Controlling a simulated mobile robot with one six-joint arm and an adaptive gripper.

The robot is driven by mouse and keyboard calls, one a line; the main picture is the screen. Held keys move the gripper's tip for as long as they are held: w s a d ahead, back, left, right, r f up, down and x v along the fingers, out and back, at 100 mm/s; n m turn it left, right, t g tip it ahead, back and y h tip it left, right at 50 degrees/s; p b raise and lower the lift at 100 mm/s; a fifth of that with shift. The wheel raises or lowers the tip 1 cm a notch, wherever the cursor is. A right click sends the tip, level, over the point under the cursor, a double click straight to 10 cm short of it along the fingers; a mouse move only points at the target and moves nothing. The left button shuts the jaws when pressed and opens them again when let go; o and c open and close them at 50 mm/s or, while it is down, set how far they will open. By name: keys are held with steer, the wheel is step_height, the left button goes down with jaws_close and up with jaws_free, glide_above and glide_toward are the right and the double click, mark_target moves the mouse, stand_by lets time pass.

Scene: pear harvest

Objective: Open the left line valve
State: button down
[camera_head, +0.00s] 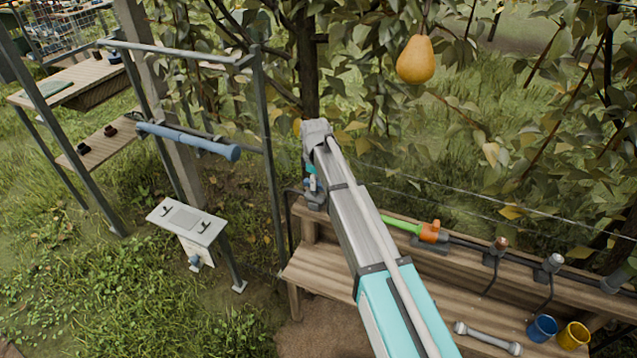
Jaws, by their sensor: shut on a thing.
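My arm reaches across the picture from the lower right and bends down at its far end. My gripper (313,194) is small and partly hidden by the arm, at the left end of the bench's back rail. It is shut on a grey fitting there, which appears to be the left line valve (318,203). Most of this valve is covered, so its handle angle cannot be told. Farther right on the same rail, an orange valve (431,232) with a bright green piece (400,224) on its left joins a dark line.
A wooden bench (312,281) carries a wrench (487,338), a blue cup (541,329) and a yellow cup (573,335). Two more fittings stand on the line. A metal frame post (270,150) rises close left of my gripper. A pear (415,60) hangs above.

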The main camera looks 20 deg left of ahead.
steer(key=shift+s, duration=0.1)
steer(key=shift+c, duration=2.4)
jaws_free()
steer(key=s+d+r+m+p, duration=0.3)
steer(key=s+d+m, duration=0.2)
steer(key=d, duration=0.9)
steer(key=s+d+r+m+p, duration=0.3)
steer(key=s+d+m, duration=0.3)
steer(key=d, duration=0.9)
steer(key=s+d+r+m+p, duration=0.4)
steer(key=s+d+m, duration=0.1)
steer(key=d, duration=1)
steer(key=shift+s+m, duration=0.4)
steer(key=shift+m, duration=0.2)
steer(key=shift+d+r, duration=0.1)
